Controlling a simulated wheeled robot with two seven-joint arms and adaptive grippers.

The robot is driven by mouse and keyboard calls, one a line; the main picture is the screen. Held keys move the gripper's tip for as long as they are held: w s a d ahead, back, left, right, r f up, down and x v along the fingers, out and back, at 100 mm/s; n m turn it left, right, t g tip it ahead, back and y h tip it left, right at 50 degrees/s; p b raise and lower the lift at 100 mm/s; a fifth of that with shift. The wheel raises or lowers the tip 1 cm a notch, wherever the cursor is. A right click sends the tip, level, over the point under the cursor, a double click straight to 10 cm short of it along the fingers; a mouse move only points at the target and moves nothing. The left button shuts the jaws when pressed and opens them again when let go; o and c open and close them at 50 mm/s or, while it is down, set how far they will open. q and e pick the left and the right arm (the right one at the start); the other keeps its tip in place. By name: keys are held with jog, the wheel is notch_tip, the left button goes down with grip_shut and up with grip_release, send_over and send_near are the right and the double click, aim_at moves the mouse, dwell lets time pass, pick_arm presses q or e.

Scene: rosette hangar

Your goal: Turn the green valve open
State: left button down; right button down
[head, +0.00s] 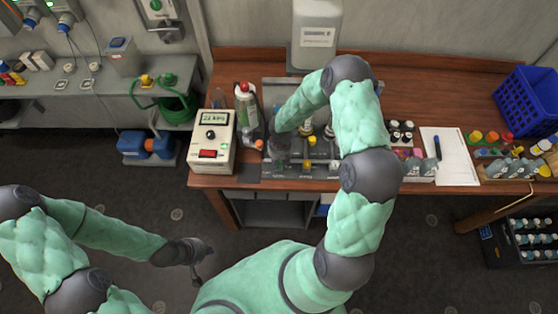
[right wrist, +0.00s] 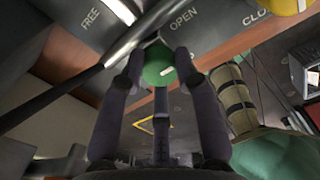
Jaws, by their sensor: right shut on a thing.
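The green valve (right wrist: 158,66) is a round green knob with a pale mark, in the right wrist view. It sits at the edge of a grey panel (right wrist: 215,22) lettered FREE, OPEN and a cut-off word beginning CLO. My right gripper (right wrist: 160,75) is shut on it, with its dark fingers around the knob. In the head view my right gripper (head: 281,152) is at the left part of the bench panel (head: 320,172), and the green knob is hidden there. My left gripper (head: 198,268) hangs low over the dark floor, away from the bench; its fingers are too small to read.
A meter box (head: 212,140) and a bottle (head: 246,108) stand left of the panel. A yellow knob (head: 311,141) is close right of my right gripper. A white canister (head: 316,35) stands behind. A paper sheet (head: 449,155) and a blue crate (head: 527,100) are to the right.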

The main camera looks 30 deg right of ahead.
aim_at(279, 163)
jog(key=c, duration=0.9)
grip_release()
jog(key=shift+s+a+f, duration=0.1)
jog(key=shift+s+a, duration=0.1)
jog(key=shift+w+d, duration=0.1)
jog(key=shift+r, duration=0.25)
notch_tip(279, 163, up, 12)
jog(key=shift+f, duration=0.2)
jog(key=shift+f, duration=0.1)
